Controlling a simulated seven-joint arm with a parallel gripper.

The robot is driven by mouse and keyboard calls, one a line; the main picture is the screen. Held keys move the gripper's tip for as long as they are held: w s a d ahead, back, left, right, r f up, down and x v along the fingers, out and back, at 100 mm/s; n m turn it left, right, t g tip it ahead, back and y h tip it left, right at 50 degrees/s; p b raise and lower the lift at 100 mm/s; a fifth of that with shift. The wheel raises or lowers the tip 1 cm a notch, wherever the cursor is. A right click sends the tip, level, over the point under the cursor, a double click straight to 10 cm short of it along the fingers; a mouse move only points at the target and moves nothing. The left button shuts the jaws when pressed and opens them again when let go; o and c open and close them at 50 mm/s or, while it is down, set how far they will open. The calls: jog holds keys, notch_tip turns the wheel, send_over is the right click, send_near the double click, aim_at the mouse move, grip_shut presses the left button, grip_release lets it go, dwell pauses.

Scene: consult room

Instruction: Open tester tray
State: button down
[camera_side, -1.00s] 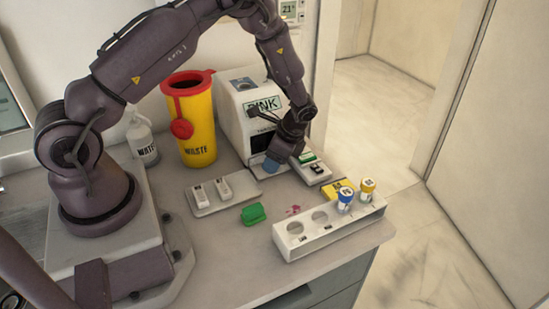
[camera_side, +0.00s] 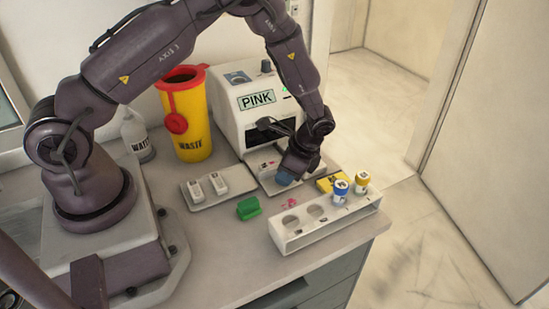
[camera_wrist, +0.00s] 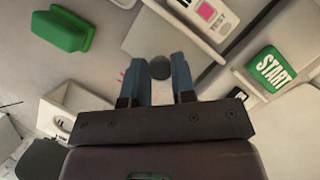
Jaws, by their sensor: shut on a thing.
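The white tester (camera_side: 232,112), labelled PINK, stands at the back of the counter with a dark slot in its front. Its tray (camera_side: 266,181) sticks out from the slot, with a white test cassette (camera_side: 267,165) on it. In the wrist view the cassette (camera_wrist: 207,14) shows a pink window and the word TEST. My gripper (camera_side: 284,179) is at the tray's front end. In the wrist view its blue fingers (camera_wrist: 161,72) are shut on a round dark knob (camera_wrist: 160,68). The wrist partly hides the tray's right side.
A green START button (camera_wrist: 270,68) is right of the tray. A white rack (camera_side: 290,241) holds blue-capped and yellow-capped vials. A green block (camera_side: 248,208), a tray with two white cassettes (camera_side: 208,186) and a yellow waste bin (camera_side: 190,125) stand left of my gripper.

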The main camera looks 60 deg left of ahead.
jog(key=shift+w+d, duration=0.1)
jog(key=shift+d, duration=0.75)
jog(key=c, duration=0.9)
grip_release()
jog(key=shift+c, duration=0.2)
jog(key=shift+r, duration=0.1)
jog(key=v, duration=1.3)
